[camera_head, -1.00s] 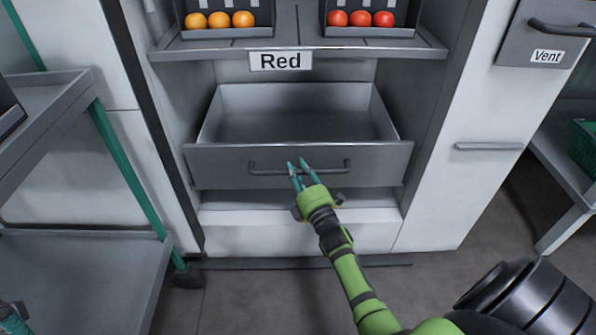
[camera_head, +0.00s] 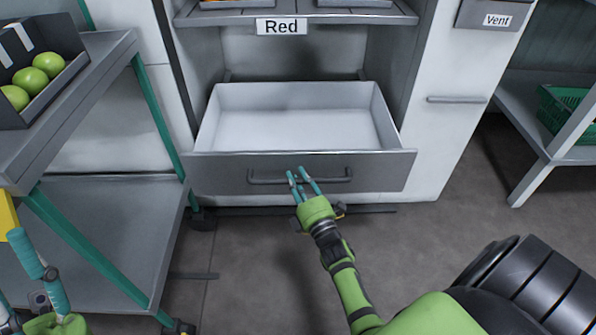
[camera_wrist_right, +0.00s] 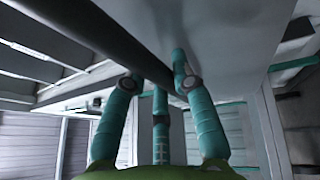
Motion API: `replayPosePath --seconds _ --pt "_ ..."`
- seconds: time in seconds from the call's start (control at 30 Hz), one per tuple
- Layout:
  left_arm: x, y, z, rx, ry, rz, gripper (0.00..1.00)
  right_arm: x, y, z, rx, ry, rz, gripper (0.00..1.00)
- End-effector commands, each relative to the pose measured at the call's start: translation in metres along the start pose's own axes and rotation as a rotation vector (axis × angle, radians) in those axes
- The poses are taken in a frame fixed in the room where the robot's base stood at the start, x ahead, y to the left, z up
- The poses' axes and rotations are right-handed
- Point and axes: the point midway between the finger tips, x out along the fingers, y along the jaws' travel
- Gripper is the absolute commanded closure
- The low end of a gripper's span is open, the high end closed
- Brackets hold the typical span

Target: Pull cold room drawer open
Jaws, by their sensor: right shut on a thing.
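The cold room drawer (camera_head: 210,170) stands pulled out of the white cabinet under the "Red" label (camera_head: 281,27). It looks empty, with a pale inside and a grey front. In the right wrist view, the teal fingers (camera_wrist_right: 160,85) are around the dark bar (camera_wrist_right: 110,35). My left gripper (camera_head: 38,275) is only partly in view at the lower left, away from the drawer. Its fingertips are not clear enough to tell their state.
A grey cart (camera_head: 105,215) with green posts stands close on the left. On the right are a "Vent" panel (camera_head: 475,14) and a shelf with a green basket (camera_head: 553,108). Floor below the drawer is clear.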

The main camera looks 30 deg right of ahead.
Motion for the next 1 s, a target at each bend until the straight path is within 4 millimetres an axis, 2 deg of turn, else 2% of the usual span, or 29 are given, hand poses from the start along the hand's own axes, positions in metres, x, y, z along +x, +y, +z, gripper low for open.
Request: replayPosePath --seconds 0.43,0.47,0.5,0.53,0.87,1.0 --pt "0.001 0.001 0.002 -0.001 -0.013 0.002 0.6 -0.002 0.001 -0.001 -0.005 0.001 0.002 1.0" --pt "0.001 0.001 0.002 -0.001 -0.013 0.002 0.6 -0.002 0.001 -0.001 -0.005 0.001 0.002 0.7" --pt "0.001 0.001 0.002 -0.001 -0.013 0.002 0.6 -0.002 0.001 -0.001 -0.005 0.001 0.002 0.54" --pt "0.001 0.001 0.002 -0.001 -0.013 0.002 0.6 -0.002 0.001 -0.001 -0.005 0.001 0.002 0.49" --pt "0.001 0.001 0.001 0.001 -0.007 0.002 0.6 -0.004 0.001 -0.001 -0.002 0.0 0.001 0.49" --pt "0.001 0.001 0.001 0.001 -0.008 0.002 0.6 -0.017 -0.001 -0.001 -0.001 0.0 -0.003 0.49"
